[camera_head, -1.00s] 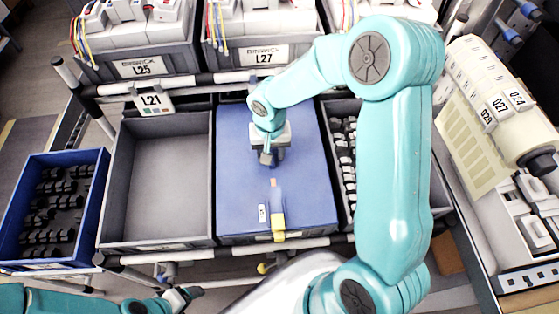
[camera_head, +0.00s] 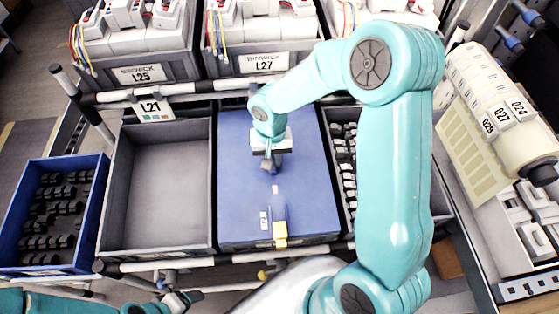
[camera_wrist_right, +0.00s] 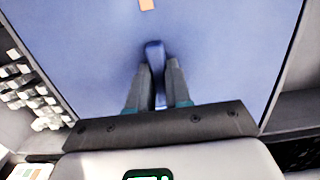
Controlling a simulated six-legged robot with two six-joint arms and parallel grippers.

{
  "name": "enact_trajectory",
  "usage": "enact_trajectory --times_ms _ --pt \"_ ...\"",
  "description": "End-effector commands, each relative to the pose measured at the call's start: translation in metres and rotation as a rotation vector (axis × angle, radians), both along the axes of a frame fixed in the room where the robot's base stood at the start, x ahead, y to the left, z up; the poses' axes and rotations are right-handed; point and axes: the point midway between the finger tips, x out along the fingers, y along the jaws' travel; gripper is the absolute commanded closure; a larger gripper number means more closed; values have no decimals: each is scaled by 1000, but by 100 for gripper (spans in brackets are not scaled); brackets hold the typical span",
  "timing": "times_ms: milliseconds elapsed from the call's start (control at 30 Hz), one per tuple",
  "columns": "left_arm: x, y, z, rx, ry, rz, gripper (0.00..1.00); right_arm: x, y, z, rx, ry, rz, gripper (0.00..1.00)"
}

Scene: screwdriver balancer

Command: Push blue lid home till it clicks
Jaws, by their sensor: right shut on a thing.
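The blue lid (camera_head: 240,180) covers the middle grey bin in the head view and fills most of the right wrist view (camera_wrist_right: 80,40). It looks nearly flat; I cannot tell whether its edges are fully seated. My right gripper (camera_head: 272,165) is over its middle. In the right wrist view its fingers (camera_wrist_right: 158,75) are closed around a narrow blue upright grip (camera_wrist_right: 154,52) on the lid.
An empty grey bin (camera_head: 112,215) stands left of the lid, and a blue bin (camera_head: 95,215) of dark parts is further left. A bin of small parts (camera_head: 343,150) lies to the right, partly behind my right arm. A rail (camera_head: 200,258) runs along the front.

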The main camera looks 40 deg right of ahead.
Motion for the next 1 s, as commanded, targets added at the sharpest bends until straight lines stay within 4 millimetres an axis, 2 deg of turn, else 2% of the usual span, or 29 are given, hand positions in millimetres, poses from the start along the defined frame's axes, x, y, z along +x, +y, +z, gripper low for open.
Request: enact_trajectory --times_ms 100,500,1000 --pt "0 0 9 0 0 0 24 1 0 16 -2 -5 0 100" --pt "0 0 31 0 0 0 24 3 -1 54 -5 -11 1 100" --pt "0 0 32 0 0 0 24 4 -1 56 -4 -12 1 100"
